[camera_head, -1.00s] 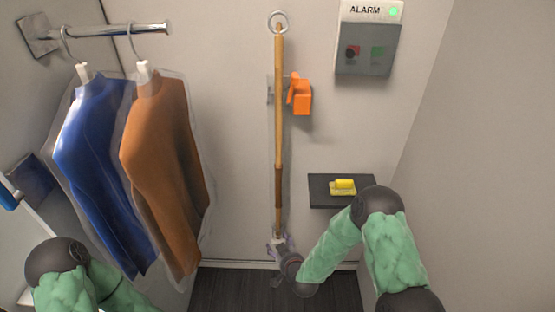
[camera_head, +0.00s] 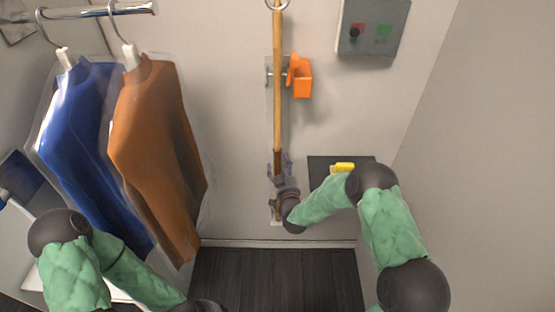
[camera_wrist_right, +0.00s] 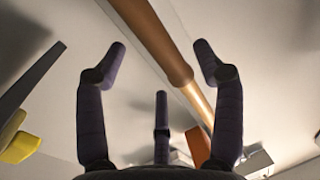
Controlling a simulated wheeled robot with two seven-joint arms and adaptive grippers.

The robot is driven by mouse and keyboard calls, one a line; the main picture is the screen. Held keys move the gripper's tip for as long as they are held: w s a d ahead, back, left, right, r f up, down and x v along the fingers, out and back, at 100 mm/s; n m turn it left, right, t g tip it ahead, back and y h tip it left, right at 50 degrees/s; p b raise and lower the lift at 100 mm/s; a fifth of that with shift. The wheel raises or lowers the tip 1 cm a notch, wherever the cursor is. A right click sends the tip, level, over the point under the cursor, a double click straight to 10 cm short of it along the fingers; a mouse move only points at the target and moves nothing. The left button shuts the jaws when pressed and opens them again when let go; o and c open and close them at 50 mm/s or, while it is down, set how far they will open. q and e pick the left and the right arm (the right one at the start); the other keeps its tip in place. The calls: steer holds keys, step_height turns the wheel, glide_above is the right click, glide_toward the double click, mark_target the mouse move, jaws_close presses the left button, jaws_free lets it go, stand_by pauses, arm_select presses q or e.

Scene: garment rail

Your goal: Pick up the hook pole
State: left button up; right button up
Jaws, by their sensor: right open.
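The hook pole (camera_head: 278,80) is a long wooden pole with a metal ring at its top. It hangs upright against the back wall, beside an orange clip or holder. My right gripper (camera_head: 280,160) is at the pole's lower part. In the right wrist view the pole (camera_wrist_right: 150,35) runs diagonally beyond the open, spread fingers of the right gripper (camera_wrist_right: 160,65). I cannot tell whether any finger touches it. My left arm shows at the lower left, and its gripper is mostly cut off at the bottom edge.
The orange holder (camera_head: 301,78) is on the wall right of the pole. A dark shelf (camera_head: 320,168) with a yellow item (camera_head: 343,168) is close to my right forearm. A blue garment (camera_head: 85,150) and a brown garment (camera_head: 155,150) hang from the rail (camera_head: 95,12) at left. A grey alarm box (camera_head: 373,28) is upper right.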

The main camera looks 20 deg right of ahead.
mark_target(280, 160)
steer(key=shift+w+d+b, duration=0.15)
steer(key=shift+w+b, duration=0.1)
steer(key=shift+w, duration=0.95)
steer(key=shift+w+d+b, duration=0.15)
steer(key=shift+w+b, duration=0.1)
steer(key=shift+w, duration=0.9)
steer(key=shift+r, duration=0.15)
jaws_close()
